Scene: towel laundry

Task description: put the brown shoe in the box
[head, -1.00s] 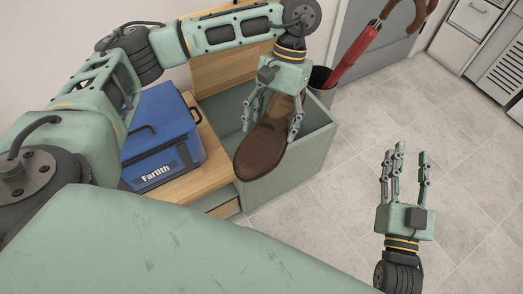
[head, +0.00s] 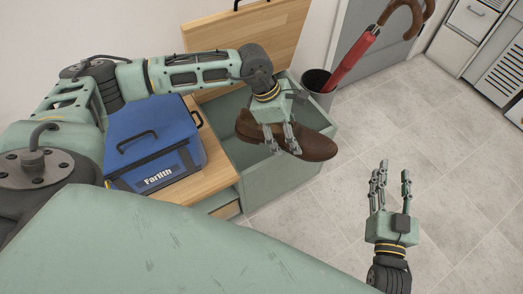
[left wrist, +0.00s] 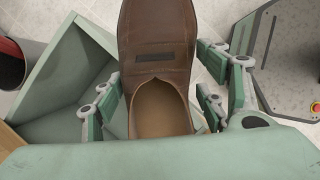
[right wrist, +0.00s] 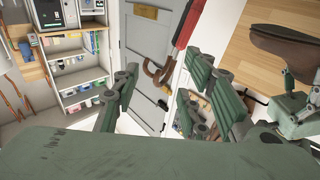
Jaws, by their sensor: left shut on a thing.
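The brown shoe (head: 312,144) is held by my left gripper (head: 278,140), whose fingers close on its sides near the opening. It lies roughly level above the green open-topped box (head: 285,178), with its toe to the right over the box's edge. In the left wrist view the shoe (left wrist: 157,45) runs away from the fingers, and the box's wall (left wrist: 75,60) shows to its left. The box floor is partly hidden by the shoe and gripper. My right gripper (head: 391,185) is open and empty over the floor at the right.
A blue cooler bag (head: 155,150) stands on the wooden bench top (head: 195,185), left of the box. A wooden lid (head: 250,45) stands raised behind the box. A dark bin (head: 318,88) with a red umbrella (head: 352,58) is behind right. The tiled floor at right is clear.

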